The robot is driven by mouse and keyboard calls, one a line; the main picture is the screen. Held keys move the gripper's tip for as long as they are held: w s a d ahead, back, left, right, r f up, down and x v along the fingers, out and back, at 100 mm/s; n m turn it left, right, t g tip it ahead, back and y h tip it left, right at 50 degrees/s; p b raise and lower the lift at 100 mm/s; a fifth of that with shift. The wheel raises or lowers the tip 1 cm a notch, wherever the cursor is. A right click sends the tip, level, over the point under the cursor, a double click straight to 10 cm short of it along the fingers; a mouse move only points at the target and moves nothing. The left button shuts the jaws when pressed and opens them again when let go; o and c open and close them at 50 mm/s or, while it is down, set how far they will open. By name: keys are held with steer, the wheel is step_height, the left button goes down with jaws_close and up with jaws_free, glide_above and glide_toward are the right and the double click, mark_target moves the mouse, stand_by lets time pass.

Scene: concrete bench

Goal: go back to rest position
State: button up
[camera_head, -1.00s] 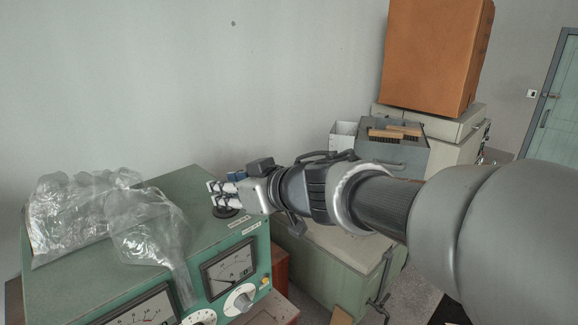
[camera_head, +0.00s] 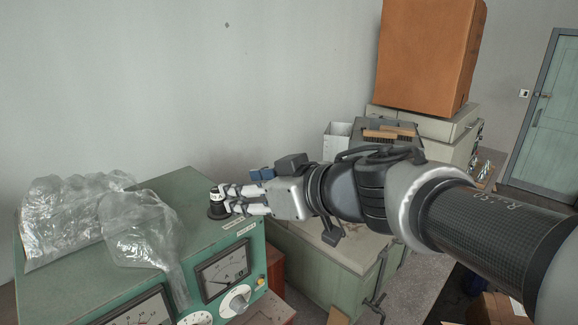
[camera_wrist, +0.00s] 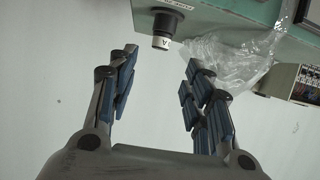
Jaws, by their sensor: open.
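My gripper (camera_head: 226,199) is open at the left end of my outstretched arm, over the right part of a green meter box. In the wrist view my gripper (camera_wrist: 158,75) shows its two blue-padded fingers wide apart with nothing between them. A small black and white knob-like object (camera_head: 216,205) stands on the box top, just left of the fingertips. It also shows in the wrist view (camera_wrist: 166,30), beyond the fingertips and apart from them.
The green meter box (camera_head: 178,186) carries a clear crumpled plastic bag (camera_head: 140,230) at left. A large orange-brown box (camera_head: 428,55) is stacked at the back right on pale cases (camera_head: 455,125). A greenish cabinet (camera_head: 315,262) stands below my arm. A door (camera_head: 548,120) is at far right.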

steer(key=w+d+f+m+t+h+b, duration=0.1)
steer(key=d+f+m+t+h+b, duration=0.15)
steer(key=d+b, duration=0.35)
steer(key=w+d+f+m+t+h+b, duration=0.1)
steer(key=d+f+m+t+h+b, duration=0.2)
steer(key=d, duration=0.5)
steer(key=s+d+f+m+h+b, duration=0.4)
steer(key=d+f+h+b, duration=0.4)
steer(key=d+f, duration=0.4)
steer(key=s+d+f+m+g+b, duration=0.1)
steer(key=s+f+g+b, duration=0.1)
steer(key=s+f+b, duration=0.45)
steer(key=s+d+f+m+g+b, duration=0.1)
steer(key=s+f+g, duration=0.2)
steer(key=f, duration=0.7)
steer(key=s+a+f+g+y+b, duration=0.2)
steer(key=s+a+f+g+b, duration=0.2)
steer(key=s+f, duration=0.6)
step_height(320, 180, down, 2)
steer(key=shift+a+f+n+y+b, duration=0.15)
steer(key=shift+f+n+y+b, duration=0.05)
steer(key=shift+n+y+b, duration=0.2)
steer(key=shift+w, duration=0.1)
